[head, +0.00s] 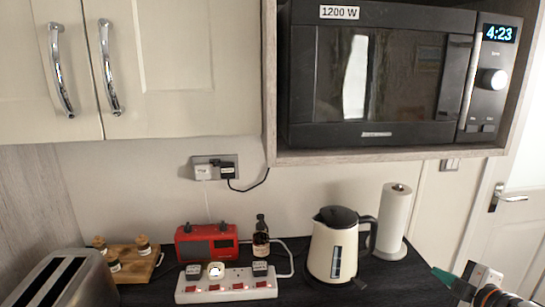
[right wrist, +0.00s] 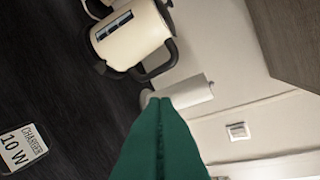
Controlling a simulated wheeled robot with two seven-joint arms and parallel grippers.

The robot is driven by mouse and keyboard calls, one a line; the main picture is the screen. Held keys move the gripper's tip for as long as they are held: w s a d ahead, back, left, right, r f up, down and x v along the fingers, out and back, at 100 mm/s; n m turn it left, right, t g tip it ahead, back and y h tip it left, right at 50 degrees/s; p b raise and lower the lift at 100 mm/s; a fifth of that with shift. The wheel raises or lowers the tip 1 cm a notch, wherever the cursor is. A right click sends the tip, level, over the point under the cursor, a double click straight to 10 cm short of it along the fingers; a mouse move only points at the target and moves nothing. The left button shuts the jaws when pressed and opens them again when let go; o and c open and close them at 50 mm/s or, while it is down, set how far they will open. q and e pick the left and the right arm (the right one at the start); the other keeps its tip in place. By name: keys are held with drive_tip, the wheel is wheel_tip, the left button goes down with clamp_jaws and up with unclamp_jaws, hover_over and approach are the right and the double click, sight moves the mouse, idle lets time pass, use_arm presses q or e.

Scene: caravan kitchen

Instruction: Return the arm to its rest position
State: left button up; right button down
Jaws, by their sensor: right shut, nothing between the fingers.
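My right gripper (head: 442,276) shows at the lower right of the head view, its green fingers pointing left, to the right of the kettle and the paper roll. In the right wrist view its green fingers (right wrist: 160,130) are pressed together with nothing between them. It touches nothing that I can see. Most of the right arm is outside the head view. My left gripper and arm are not in view.
A cream kettle (head: 333,248) and a paper roll (head: 393,220) stand nearest the gripper. A power strip (head: 226,288), red radio (head: 207,243), dark bottle (head: 261,243) and toaster (head: 65,282) stand further left. A microwave (head: 380,75) hangs above. A charger block (right wrist: 22,148) shows in the wrist view.

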drive_tip(key=s+a+f+m+g, duration=0.1)
drive_tip(key=s+a+f+m, duration=0.1)
drive_tip(key=s+a+f, duration=0.1)
drive_tip(key=s+a+f+m+g+h, duration=0.1)
drive_tip(key=s+a+f+m+g, duration=0.1)
drive_tip(key=s+a+f, duration=0.2)
drive_tip(key=s+a+f+m+g+h, duration=0.1)
drive_tip(key=s+a+f, duration=0.3)
drive_tip(key=f, duration=0.5)
drive_tip(key=shift+s+a+m+g, duration=0.15)
drive_tip(key=shift+s+m, duration=0.3)
drive_tip(key=shift+s, duration=0.1)
drive_tip(key=shift+s+a+m+g, duration=0.1)
drive_tip(key=shift+s+m+g, duration=0.05)
drive_tip(key=shift+s+m, duration=0.35)
drive_tip(key=s+a+f+m+g, duration=0.2)
drive_tip(key=s+a+m+g, duration=0.1)
drive_tip(key=s, duration=0.5)
drive_tip(key=s+a+f+m+g, duration=0.2)
drive_tip(key=s+f+m+g, duration=0.1)
drive_tip(key=s, duration=0.5)
wheel_tip(320, 180, down, 28)
drive_tip(key=s+g, duration=0.1)
drive_tip(key=s, duration=0.1)
drive_tip(key=s+d+f+g, duration=0.1)
drive_tip(key=s+d+f, duration=0.1)
drive_tip(key=s+f, duration=1.3)
drive_tip(key=shift+s+d+n+g+h+b, duration=0.3)
drive_tip(key=shift+s+n+b, duration=0.1)
drive_tip(key=shift+s, duration=0.25)
